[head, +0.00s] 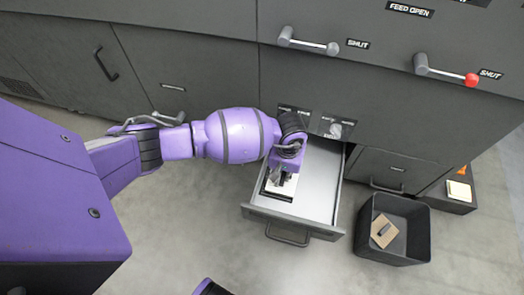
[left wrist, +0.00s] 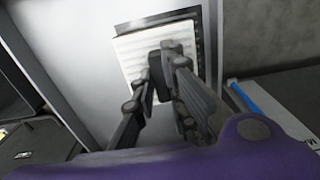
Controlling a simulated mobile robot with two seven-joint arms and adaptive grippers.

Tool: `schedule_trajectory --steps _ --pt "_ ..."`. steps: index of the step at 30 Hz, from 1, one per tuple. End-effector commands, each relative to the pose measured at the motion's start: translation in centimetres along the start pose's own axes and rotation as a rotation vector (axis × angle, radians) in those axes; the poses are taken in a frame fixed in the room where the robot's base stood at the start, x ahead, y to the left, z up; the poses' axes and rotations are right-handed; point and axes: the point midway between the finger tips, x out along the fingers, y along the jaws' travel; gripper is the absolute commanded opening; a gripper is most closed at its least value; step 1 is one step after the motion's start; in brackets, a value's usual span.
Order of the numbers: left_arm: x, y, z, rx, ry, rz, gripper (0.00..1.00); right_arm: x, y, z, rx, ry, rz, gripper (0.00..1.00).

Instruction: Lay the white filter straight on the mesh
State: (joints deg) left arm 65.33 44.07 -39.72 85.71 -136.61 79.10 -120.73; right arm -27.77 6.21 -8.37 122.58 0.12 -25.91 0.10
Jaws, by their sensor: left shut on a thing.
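The white filter (head: 289,186) is in the left part of the open drawer (head: 318,190), partly hidden under my left gripper (head: 280,178). In the left wrist view the filter (left wrist: 135,48) is a pale, ribbed sheet with a dark grip block (left wrist: 158,80). My left gripper (left wrist: 160,98) is shut on that block. The dark mesh (left wrist: 190,14) shows behind the filter along its top and right edges. The filter looks slightly turned against the mesh; I cannot tell whether they touch. My right gripper is not in view.
A black bin (head: 418,235) right of the drawer holds a brown sheet with a dark block (head: 383,230). A dark box (head: 460,205) with yellowish sheets stands farther right. Levers (head: 310,44) and a red-tipped lever (head: 445,73) are on the cabinet above. The drawer's right part is bare.

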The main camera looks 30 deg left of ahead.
Motion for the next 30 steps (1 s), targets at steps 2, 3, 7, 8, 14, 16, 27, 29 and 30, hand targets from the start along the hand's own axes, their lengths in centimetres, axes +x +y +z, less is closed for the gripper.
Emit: schedule_trajectory --steps 2,3,7,8,14,16,27,29,30 --pt "0.29 -0.05 0.06 -0.001 -0.001 -0.001 0.0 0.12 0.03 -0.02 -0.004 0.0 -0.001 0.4" --pt "0.31 -0.05 0.06 0.0 -0.001 -0.001 0.0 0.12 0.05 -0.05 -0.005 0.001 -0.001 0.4" --pt "0.28 -0.05 0.04 0.0 -0.001 -0.001 0.0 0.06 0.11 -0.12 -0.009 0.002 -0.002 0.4" --pt "0.27 -0.04 0.04 0.0 -0.001 0.0 0.0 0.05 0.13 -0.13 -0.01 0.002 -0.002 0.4" --pt "0.26 -0.01 0.01 0.0 0.0 0.0 0.0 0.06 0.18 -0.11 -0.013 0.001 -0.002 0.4" --pt "0.33 0.0 -0.01 0.0 0.0 0.0 0.0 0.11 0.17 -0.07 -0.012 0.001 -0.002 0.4" --pt "1.01 0.05 -0.07 0.0 0.001 0.0 0.0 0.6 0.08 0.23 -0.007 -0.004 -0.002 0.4" --pt "1.13 0.05 -0.07 0.0 0.001 0.0 0.0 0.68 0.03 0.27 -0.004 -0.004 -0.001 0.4" --pt "1.21 0.05 -0.07 0.0 0.001 0.0 0.0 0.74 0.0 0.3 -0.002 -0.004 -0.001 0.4"
